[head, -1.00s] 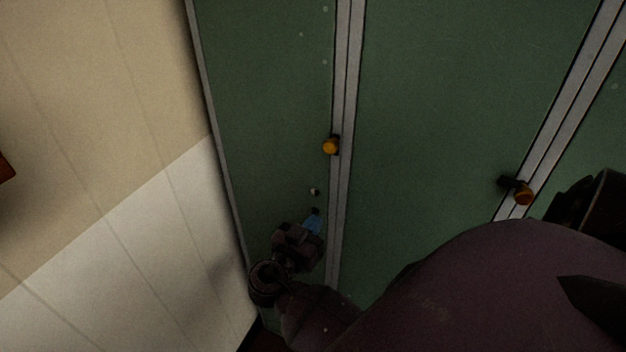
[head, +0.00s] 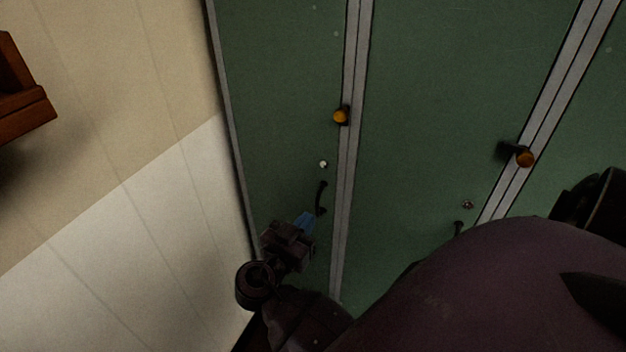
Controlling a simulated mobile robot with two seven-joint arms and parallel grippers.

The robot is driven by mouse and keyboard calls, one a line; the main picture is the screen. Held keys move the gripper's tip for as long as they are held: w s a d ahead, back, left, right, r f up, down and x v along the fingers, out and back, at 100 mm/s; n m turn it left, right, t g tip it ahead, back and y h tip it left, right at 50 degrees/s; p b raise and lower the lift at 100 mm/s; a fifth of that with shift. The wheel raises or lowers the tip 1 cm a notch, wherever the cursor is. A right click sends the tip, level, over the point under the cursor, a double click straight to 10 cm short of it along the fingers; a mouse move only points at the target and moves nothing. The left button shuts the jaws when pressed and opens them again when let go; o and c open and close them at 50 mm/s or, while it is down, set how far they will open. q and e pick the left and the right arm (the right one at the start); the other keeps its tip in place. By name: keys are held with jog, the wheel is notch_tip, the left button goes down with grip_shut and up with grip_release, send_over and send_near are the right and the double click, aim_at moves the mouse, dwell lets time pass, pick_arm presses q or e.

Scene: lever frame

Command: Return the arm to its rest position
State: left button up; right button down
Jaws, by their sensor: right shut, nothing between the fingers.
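My right gripper (head: 306,221), with blue fingertips, shows low in the middle of the head view. It is shut and holds nothing. It is in front of the left green door (head: 280,90), just below a dark curved handle (head: 321,197). There is a small visible gap between the fingertips and the handle, though I cannot tell the depth. My right arm runs down from the gripper to the bottom edge. My left gripper is not in view.
A second green door (head: 440,100) stands to the right, its handle (head: 458,228) partly hidden by my large dark body part. Orange knobs (head: 341,116) (head: 525,158) sit on the grey frames. A beige and white wall (head: 130,230) is close on the left, with a brown wooden object (head: 25,95).

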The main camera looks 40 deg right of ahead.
jog(key=shift+s+b+v, duration=0.15)
jog(key=shift+v, duration=1.15)
jog(key=shift+s+b+v, duration=0.15)
jog(key=shift+v, duration=1.15)
jog(key=shift+d, duration=0.1)
jog(key=w+a+f+n+t+y, duration=0.3)
jog(key=f+n+t+y, duration=0.15)
jog(key=n+y, duration=0.3)
jog(key=w+a+f+n+t+y, duration=0.3)
jog(key=f+n+y, duration=0.35)
jog(key=n, duration=0.25)
jog(key=s+d+f+y, duration=0.1)
jog(key=s+d+f, duration=0.1)
jog(key=s, duration=0.3)
jog(key=s+d+f+g+y, duration=0.1)
jog(key=s+d+f, duration=0.1)
jog(key=s, duration=0.3)
jog(key=s+d+f+y, duration=0.1)
jog(key=s+d+f, duration=0.1)
jog(key=s+f, duration=0.2)
jog(key=shift+s+d+f+m, duration=0.15)
jog(key=shift+s+d+m, duration=0.3)
jog(key=shift+s, duration=0.3)
jog(key=shift+a, duration=0.1)
